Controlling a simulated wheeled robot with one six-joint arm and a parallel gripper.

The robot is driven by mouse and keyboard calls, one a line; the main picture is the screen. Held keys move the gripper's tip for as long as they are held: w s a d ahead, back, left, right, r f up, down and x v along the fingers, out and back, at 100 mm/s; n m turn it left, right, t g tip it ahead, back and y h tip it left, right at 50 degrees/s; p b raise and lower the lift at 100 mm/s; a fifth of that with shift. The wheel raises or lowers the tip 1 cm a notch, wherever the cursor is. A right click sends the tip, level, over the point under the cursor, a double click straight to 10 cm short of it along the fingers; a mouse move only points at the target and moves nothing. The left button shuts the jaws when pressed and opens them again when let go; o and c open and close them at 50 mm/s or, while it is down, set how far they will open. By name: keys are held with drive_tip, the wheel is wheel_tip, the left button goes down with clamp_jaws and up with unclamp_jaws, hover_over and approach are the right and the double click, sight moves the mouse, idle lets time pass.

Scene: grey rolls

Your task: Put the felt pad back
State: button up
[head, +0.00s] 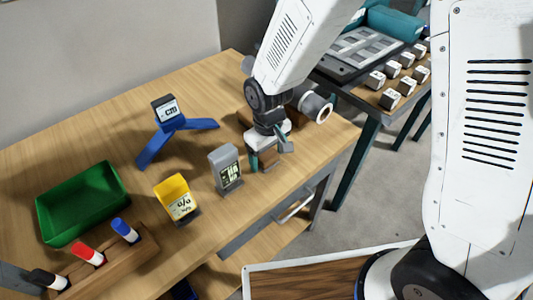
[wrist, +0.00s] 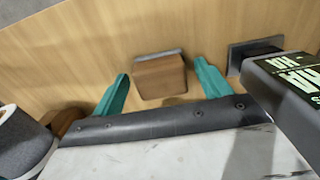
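A small wooden block with a grey layer along one edge, likely the felt pad (wrist: 160,77), sits on the wooden table. In the wrist view it lies between and slightly beyond my fingertips. In the head view the wooden block (head: 269,160) is partly hidden under my gripper (head: 270,154). My gripper (wrist: 162,72) is open, with its two teal fingers apart on either side of the block. A gap shows on both sides in the wrist view. I cannot tell which place the pad belongs to.
A grey display device (head: 226,168) stands close left of my gripper. A yellow holder (head: 176,198), blue stand (head: 165,126), green tray (head: 104,219) and marker rack (head: 118,262) stand farther left. A round wooden piece (wrist: 64,121) is near my gripper. The table's front edge is close.

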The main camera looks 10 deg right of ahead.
sight(268, 155)
wheel_tip(268, 155, up, 12)
idle(0.7)
drive_tip(key=s+d+r+m, duration=0.3)
drive_tip(key=s+d+r, duration=0.4)
drive_tip(key=s+d, duration=0.2)
drive_tip(key=s+d+r+m+t, duration=0.1)
drive_tip(key=s+d+r+m, duration=0.2)
drive_tip(key=s+d+r, duration=0.3)
drive_tip(key=s+d, duration=0.4)
drive_tip(key=d, duration=0.1)
drive_tip(key=shift+s+d+r+m, duration=0.15)
drive_tip(key=shift+s+r+m, duration=0.1)
drive_tip(key=shift+r+m, duration=0.15)
